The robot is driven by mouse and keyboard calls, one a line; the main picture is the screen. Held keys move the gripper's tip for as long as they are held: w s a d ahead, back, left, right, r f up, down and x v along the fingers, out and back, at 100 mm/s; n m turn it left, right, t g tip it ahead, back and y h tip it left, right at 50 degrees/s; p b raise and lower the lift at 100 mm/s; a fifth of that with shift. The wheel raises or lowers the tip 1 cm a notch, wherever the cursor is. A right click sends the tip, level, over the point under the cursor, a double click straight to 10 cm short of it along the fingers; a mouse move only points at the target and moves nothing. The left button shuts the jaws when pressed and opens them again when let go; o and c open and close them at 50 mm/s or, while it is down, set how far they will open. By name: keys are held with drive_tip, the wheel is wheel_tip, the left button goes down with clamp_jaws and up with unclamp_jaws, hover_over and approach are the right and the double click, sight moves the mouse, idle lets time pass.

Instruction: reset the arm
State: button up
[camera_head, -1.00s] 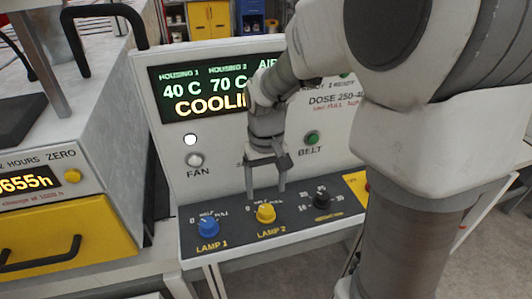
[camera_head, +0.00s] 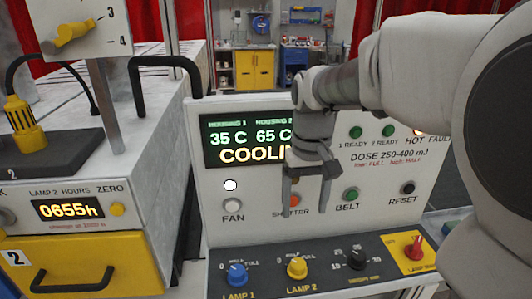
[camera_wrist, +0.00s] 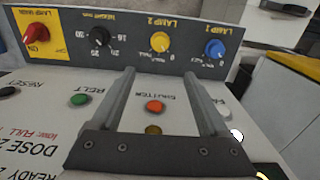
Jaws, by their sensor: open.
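My gripper (camera_head: 305,208) hangs pointing down in front of the white control panel (camera_head: 245,183), open and empty. In the head view its fingers straddle the orange SHUTTER button (camera_head: 293,200), above the yellow LAMP 2 knob (camera_head: 297,268). In the wrist view my gripper (camera_wrist: 158,78) shows two parallel fingers apart, with the orange SHUTTER button (camera_wrist: 154,106) between them in the picture. Whether the fingers touch the panel cannot be told. The panel display (camera_head: 240,142) reads 35 C, 65 C and COOLI, the rest hidden behind my arm.
The blue LAMP 1 knob (camera_head: 237,274), black height knob (camera_head: 357,259) and red main switch (camera_head: 415,247) sit on the dark lower strip. Green BELT (camera_head: 351,194) and black RESET (camera_head: 408,187) buttons are to the right. A yellow-drawer cabinet (camera_head: 130,245) stands left.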

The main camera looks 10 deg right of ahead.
drive_tip(key=s+r+t, duration=0.2)
drive_tip(key=s+t, duration=0.3)
drive_tip(key=s, duration=0.9)
drive_tip(key=shift+s+t, duration=0.15)
drive_tip(key=shift+t, duration=0.15)
